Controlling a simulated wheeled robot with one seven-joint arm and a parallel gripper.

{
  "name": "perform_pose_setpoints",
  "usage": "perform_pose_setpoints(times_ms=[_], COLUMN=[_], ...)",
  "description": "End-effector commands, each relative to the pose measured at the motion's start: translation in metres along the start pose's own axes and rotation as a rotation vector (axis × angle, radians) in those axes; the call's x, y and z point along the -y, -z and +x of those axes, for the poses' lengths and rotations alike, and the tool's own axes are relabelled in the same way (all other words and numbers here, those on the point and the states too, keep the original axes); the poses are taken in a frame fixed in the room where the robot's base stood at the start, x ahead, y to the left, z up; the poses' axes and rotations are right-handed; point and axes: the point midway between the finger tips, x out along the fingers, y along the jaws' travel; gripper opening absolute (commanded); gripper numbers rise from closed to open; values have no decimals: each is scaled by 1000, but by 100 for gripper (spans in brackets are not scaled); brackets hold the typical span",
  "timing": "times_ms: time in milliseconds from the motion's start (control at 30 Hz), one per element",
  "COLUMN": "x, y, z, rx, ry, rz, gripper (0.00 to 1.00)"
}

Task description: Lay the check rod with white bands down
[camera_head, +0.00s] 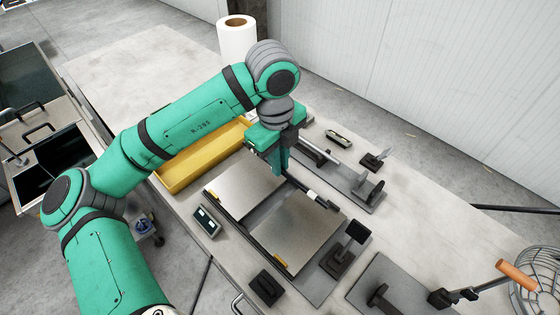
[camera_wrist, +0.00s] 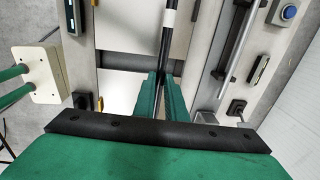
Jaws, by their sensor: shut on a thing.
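My gripper (camera_head: 280,168) points down over the far part of a fixture with two grey metal plates (camera_head: 297,235). In the wrist view its green fingers (camera_wrist: 162,88) are shut on a dark check rod (camera_wrist: 167,45). A white band (camera_wrist: 169,17) shows on the rod beyond the fingers. In the head view the rod (camera_head: 325,203) runs from the fingers toward the lower right, along the plates' right edge, and a white band shows on it. The fingers hide its other end. I cannot tell whether the rod touches the fixture.
A grey stand with a silver rod (camera_head: 320,153) lies to the right. A yellow tray (camera_head: 190,170) is to the left, and a small display box (camera_head: 207,222) sits beside the plates. A white roll (camera_head: 237,40) stands behind.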

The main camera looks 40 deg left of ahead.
Motion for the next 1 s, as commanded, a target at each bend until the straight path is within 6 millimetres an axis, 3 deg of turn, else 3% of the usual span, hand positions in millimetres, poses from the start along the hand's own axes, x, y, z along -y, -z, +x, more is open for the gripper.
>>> perform_pose_setpoints(times_ms=[1000], x=[-5], y=[2], z=[76], rx=[-2], ry=[0], rz=[1], gripper=[0])
